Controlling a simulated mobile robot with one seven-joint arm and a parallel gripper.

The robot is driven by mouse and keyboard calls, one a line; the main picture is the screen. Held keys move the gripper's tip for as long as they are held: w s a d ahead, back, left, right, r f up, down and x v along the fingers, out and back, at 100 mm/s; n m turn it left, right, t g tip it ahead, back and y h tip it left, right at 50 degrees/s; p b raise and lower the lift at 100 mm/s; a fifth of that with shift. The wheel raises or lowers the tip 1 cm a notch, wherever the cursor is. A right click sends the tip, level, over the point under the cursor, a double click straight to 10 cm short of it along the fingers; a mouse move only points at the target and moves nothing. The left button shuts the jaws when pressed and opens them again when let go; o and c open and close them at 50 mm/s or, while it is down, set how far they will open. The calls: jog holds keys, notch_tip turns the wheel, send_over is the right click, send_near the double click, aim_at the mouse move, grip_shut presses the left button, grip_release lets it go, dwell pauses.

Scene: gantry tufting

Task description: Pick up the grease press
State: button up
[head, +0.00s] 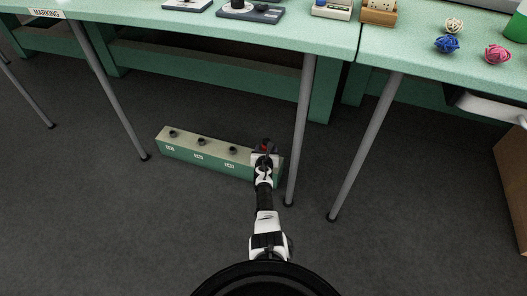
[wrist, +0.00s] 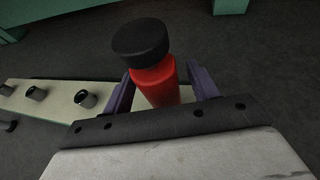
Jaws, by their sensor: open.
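The grease press appears to be the red cylinder with a black cap (wrist: 155,82) in the wrist view. It stands between the two fingers of my gripper (wrist: 160,92), with a finger on either side. The fingers are open, and I cannot tell whether either one touches it. Its lower part is hidden by the gripper body. In the head view a bit of its red (head: 264,147) shows at my gripper (head: 265,156), over the right end of a low green rack (head: 208,157).
The rack stands on the dark floor under the green tables and has several dark round fittings along its top. Thin grey table legs (head: 301,130) rise close to the right of my arm, with another leg (head: 365,145) further right.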

jog(key=shift+w+f, duration=0.15)
jog(key=shift+w, duration=0.3)
jog(key=shift+c, duration=0.3)
jog(key=c, duration=1.1)
notch_tip(320, 180, up, 10)
jog(key=p, duration=0.9)
jog(key=shift+d+p, duration=0.1)
jog(key=shift+p, duration=0.3)
